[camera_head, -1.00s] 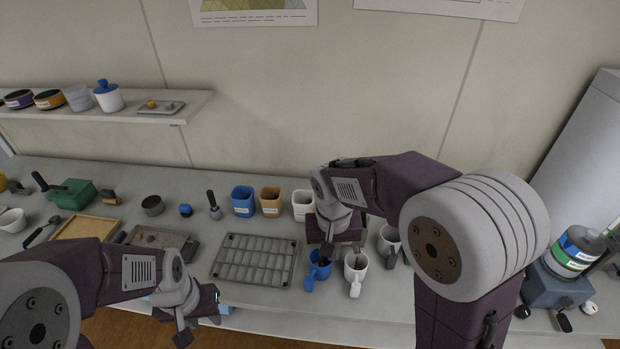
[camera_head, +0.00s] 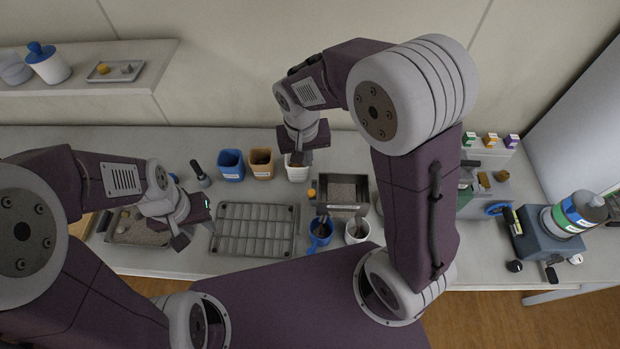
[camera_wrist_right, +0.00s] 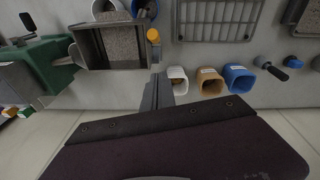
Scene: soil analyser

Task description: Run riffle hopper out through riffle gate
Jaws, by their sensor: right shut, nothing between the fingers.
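The riffle hopper (camera_head: 343,187) is a grey open box with grainy brown soil, right of centre in the head view. In the right wrist view the hopper (camera_wrist_right: 88,46) is at upper left. A small orange knob (camera_head: 311,192) sits at its left side, probably the gate's handle; it also shows in the wrist view (camera_wrist_right: 153,35). A blue mug (camera_head: 318,236) and a white mug (camera_head: 356,231) stand at its front. My right gripper (camera_head: 300,158) is shut and empty behind the hopper, by the white cup. My left gripper (camera_head: 195,228) is over the soil tray; its fingers are unclear.
A blue cup (camera_head: 231,165), a tan cup (camera_head: 261,163) and a white cup (camera_head: 297,172) stand in a row at the back. A gridded metal tray (camera_head: 253,231) lies left of the mugs. A blue-grey machine (camera_head: 548,236) stands at the right.

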